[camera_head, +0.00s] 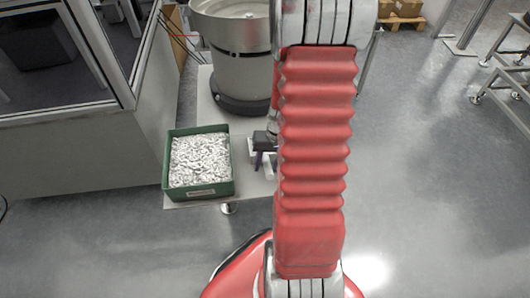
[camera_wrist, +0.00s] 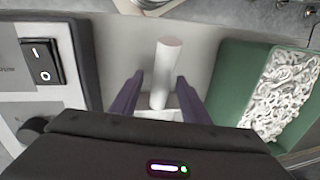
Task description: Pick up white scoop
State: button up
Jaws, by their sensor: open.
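The white scoop (camera_wrist: 167,62) shows in the wrist view as a pale round handle, with a flatter white part at its lower end. My gripper (camera_wrist: 160,76) has its two dark purple fingers apart, one on each side of the handle. Gaps show between the fingers and the handle, and I cannot tell how deep the handle sits between them. The gripper body hides the lower part of the scoop. In the head view my gripper (camera_head: 262,160) is beside the red arm, over the table, with part of the white scoop (camera_head: 268,173) just below it.
A green crate (camera_head: 203,191) full of small white parts stands left of my gripper in the head view; its wall (camera_wrist: 231,75) is at right in the wrist view. A control box (camera_wrist: 62,95) with a switch is at left there. A large grey bowl feeder (camera_head: 240,75) stands behind.

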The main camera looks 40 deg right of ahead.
jog(key=shift+c, duration=0.4)
grip_shut()
jog(key=shift+r, duration=0.15)
jog(key=shift+r, duration=4.9)
